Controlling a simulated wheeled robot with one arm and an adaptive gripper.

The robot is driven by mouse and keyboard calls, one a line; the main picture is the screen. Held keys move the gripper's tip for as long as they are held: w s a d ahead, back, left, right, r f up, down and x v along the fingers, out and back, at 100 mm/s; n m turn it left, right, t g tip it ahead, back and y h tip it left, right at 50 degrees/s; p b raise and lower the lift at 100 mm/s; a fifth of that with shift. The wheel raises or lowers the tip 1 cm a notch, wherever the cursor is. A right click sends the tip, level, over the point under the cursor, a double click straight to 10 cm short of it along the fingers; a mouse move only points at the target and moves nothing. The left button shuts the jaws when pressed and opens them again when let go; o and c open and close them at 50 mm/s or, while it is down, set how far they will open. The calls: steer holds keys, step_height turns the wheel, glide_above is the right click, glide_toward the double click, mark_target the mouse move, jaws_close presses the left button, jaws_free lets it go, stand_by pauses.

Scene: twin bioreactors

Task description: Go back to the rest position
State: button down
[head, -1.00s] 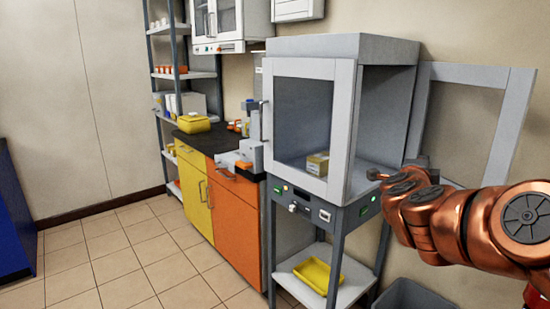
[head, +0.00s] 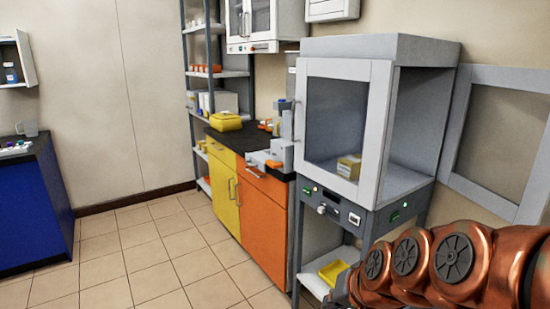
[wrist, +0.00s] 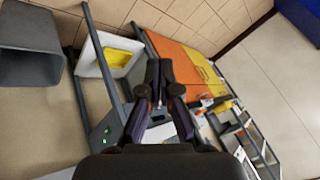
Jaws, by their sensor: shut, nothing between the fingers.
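My gripper (wrist: 159,85) is in the middle of the wrist view, its fingertips together with nothing between them. In the head view my copper-coloured arm reaches in from the lower right, and the gripper itself cannot be made out there. The arm is in front of the lower right part of the grey glass-fronted cabinet (head: 378,46). In the wrist view the gripper is over the cabinet's stand and lower shelf (wrist: 92,62).
A small box (head: 348,167) sits inside the cabinet, and a yellow tray (head: 333,272) lies on its lower shelf. The side panel (head: 500,130) stands open at right. Orange (head: 262,225) and yellow (head: 224,190) cupboards and a blue bench (head: 30,215) flank free tiled floor (head: 130,250).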

steer(key=s+d+f+n+g+h, duration=0.1)
steer(key=s+d+f+g, duration=0.15)
steer(key=s, duration=0.55)
steer(key=s+d+f+n+g+h, duration=0.1)
steer(key=s+d+f+g, duration=0.15)
steer(key=s, duration=0.55)
steer(key=s+d+f+n+g+h, duration=0.15)
steer(key=s+g, duration=0.25)
steer(key=s, duration=0.4)
step_height(320, 180, up, 15)
steer(key=t+p, duration=0.1)
steer(key=p, duration=1.2)
steer(key=shift+w+d+f, duration=0.15)
steer(key=shift+w, duration=0.25)
